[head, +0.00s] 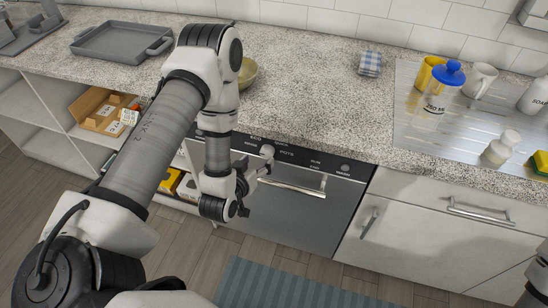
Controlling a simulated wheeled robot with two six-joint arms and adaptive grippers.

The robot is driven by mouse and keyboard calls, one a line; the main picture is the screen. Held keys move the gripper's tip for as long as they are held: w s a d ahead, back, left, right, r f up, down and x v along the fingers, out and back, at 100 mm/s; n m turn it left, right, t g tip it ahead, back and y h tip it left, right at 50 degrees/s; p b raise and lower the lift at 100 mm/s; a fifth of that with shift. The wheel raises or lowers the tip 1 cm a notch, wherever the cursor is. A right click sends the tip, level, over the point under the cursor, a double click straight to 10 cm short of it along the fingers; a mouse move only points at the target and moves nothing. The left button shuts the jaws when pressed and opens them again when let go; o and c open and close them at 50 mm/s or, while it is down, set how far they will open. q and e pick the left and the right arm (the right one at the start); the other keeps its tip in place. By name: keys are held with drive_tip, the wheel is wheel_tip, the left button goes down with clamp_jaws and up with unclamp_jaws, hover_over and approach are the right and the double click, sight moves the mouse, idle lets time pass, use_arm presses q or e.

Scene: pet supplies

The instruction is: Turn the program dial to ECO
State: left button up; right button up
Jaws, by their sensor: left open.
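The dishwasher (292,220) has a dark control panel (325,165) under the counter edge. The program dial (267,151) is a small round knob on that panel, with an ECO label above it to the left and a POTS label to its right. The dial's pointer is too small to read. My left gripper (264,169) is open just in front of and below the dial, close to it; I cannot tell whether it touches. My right gripper is not in view.
The dishwasher handle (296,188) runs just right of my left gripper. Open shelves stand left. A striped mat (290,285) lies below.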

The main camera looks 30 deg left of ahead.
sight(266, 155)
use_arm(q)
drive_tip(key=w, duration=0.3)
drive_tip(key=shift+d+f, duration=0.1)
drive_tip(key=shift+f, duration=0.3)
drive_tip(key=shift+w+d+f, duration=0.1)
drive_tip(key=shift+w+d, duration=0.05)
drive_tip(key=shift+w, duration=0.3)
drive_tip(key=shift+w+f, duration=0.1)
drive_tip(key=shift+a+f, duration=0.15)
drive_tip(key=shift+a, duration=0.15)
drive_tip(key=shift+d, duration=0.1)
drive_tip(key=c, duration=1.1)
drive_tip(key=shift+c, duration=0.2)
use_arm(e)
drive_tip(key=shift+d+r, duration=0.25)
